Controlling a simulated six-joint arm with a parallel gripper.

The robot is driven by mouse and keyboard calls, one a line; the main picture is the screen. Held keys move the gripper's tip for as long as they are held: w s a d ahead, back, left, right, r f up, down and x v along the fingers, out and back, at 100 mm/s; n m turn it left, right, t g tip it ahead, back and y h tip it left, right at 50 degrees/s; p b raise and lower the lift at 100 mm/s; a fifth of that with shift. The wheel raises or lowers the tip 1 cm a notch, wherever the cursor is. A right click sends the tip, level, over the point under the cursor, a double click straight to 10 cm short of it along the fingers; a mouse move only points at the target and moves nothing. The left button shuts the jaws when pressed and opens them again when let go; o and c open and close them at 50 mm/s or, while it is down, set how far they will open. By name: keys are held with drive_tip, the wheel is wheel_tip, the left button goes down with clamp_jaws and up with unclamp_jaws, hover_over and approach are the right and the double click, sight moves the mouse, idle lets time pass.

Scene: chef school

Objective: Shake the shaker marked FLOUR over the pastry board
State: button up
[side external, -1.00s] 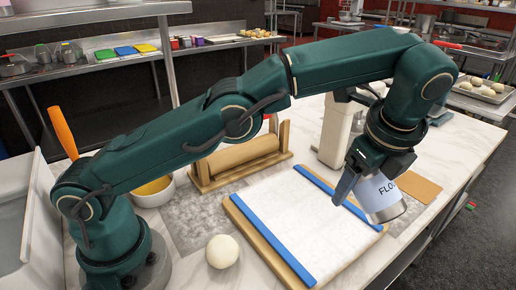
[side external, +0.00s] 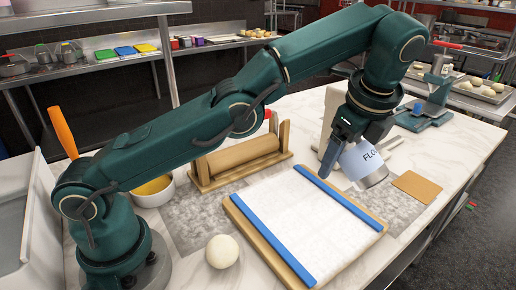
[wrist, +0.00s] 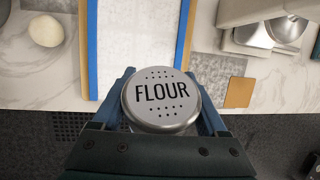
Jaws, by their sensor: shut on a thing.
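The flour shaker (side external: 364,164) is a pale blue can whose label begins "FLO" in the side view. Its silver perforated lid (wrist: 161,101) reads FLOUR in the wrist view. My gripper (side external: 345,160) is shut on the shaker and holds it tilted, lid end down and to the right. The pastry board (side external: 243,213) lies on the counter with a white sheet (side external: 303,220) and blue strips along two sides. The shaker hangs near the board's far right corner; the exact overlap is unclear. The board also shows in the wrist view (wrist: 83,50).
A dough ball (side external: 222,251) sits left of the board. A rolling pin on a wooden stand (side external: 240,158) is behind it. A brown card (side external: 416,187) lies to the right, and a teal-based device (side external: 425,115) stands at the back right. A white bowl (side external: 153,194) is near my base.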

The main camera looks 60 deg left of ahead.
drive_tip(key=shift+a+r+n, duration=0.3)
drive_tip(key=shift+a+n, duration=0.1)
drive_tip(key=shift+a, duration=0.3)
drive_tip(key=s+a+r+n+g+h, duration=0.15)
drive_tip(key=s+a+n+g, duration=0.35)
drive_tip(key=s+a+n, duration=0.95)
drive_tip(key=w+f+m+y, duration=0.1)
drive_tip(key=w+m+y, duration=0.3)
drive_tip(key=w+m, duration=0.35)
drive_tip(key=w+d+r+m+t, duration=0.3)
drive_tip(key=w+d+m+t, duration=0.95)
drive_tip(key=d+m, duration=0.55)
drive_tip(key=s+d+m+t+h, duration=0.3)
drive_tip(key=d+m, duration=0.3)
drive_tip(key=d, duration=0.2)
drive_tip(key=shift+s+d+f+t, duration=0.35)
drive_tip(key=shift+s+d+t, duration=0.1)
drive_tip(key=shift+t, duration=0.2)
